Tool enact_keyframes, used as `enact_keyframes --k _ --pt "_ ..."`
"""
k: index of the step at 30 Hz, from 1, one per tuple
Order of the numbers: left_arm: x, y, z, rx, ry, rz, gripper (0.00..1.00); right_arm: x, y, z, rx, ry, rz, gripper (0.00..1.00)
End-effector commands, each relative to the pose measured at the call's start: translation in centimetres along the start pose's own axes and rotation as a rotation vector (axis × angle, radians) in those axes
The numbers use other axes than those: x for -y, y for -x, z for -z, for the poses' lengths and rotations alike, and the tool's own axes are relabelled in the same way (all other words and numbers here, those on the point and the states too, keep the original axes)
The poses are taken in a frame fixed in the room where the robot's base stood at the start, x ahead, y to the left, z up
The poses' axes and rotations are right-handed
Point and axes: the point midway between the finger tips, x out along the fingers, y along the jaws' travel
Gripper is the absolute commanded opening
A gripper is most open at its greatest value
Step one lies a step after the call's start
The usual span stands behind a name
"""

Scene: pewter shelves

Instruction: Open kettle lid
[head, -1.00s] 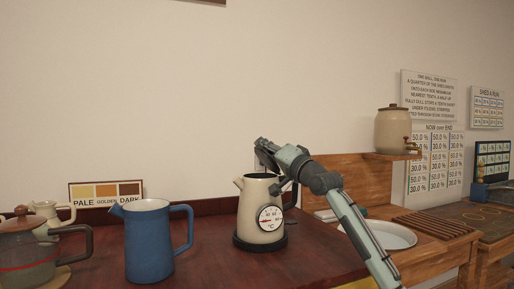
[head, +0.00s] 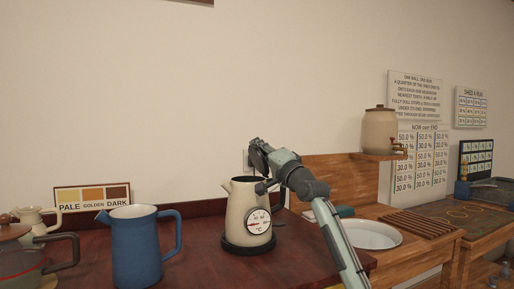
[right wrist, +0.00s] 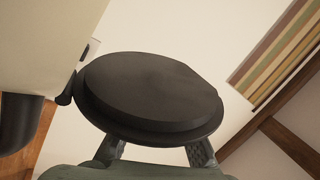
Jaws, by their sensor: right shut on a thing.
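The cream kettle (head: 241,208) with a round °C dial stands upright on a black base (head: 247,245) on the dark red counter. My right gripper (head: 257,154) is above its top, its arm coming in from the lower right. In the right wrist view the round black lid (right wrist: 150,95) fills the middle, and my right gripper (right wrist: 155,152) is shut on its near edge. The lid meets the cream kettle wall (right wrist: 45,45) at a small black hinge on the left. In the head view the gripper mostly hides the lid, so its angle is hard to tell. My left gripper is out of view.
A blue jug (head: 139,250) and a glass pot (head: 22,255) stand left of the kettle, with a small cream jug (head: 35,220) behind. A white basin (head: 370,234) and slatted board (head: 422,222) are to the right. A crock (head: 379,130) sits on a shelf above.

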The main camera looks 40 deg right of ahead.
Motion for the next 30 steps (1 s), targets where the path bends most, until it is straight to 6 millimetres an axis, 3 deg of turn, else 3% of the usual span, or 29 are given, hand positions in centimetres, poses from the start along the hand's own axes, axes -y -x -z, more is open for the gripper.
enact_keyframes --k 1,6,17,20,30 --pt "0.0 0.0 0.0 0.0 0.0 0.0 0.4 0.0 0.0 0.0 0.0 0.001 0.0 0.15" --pt "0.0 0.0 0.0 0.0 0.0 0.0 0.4 0.0 0.0 0.0 0.0 0.001 0.0 0.35" --pt "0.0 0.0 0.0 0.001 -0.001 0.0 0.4 0.0 0.4 0.0 0.0 0.001 0.001 0.35" --pt "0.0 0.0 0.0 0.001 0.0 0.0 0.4 -0.1 1.6 -0.1 0.001 0.001 0.0 0.35" --pt "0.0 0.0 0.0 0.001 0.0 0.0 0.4 -0.1 8.7 -0.1 0.002 0.002 -0.001 0.35"
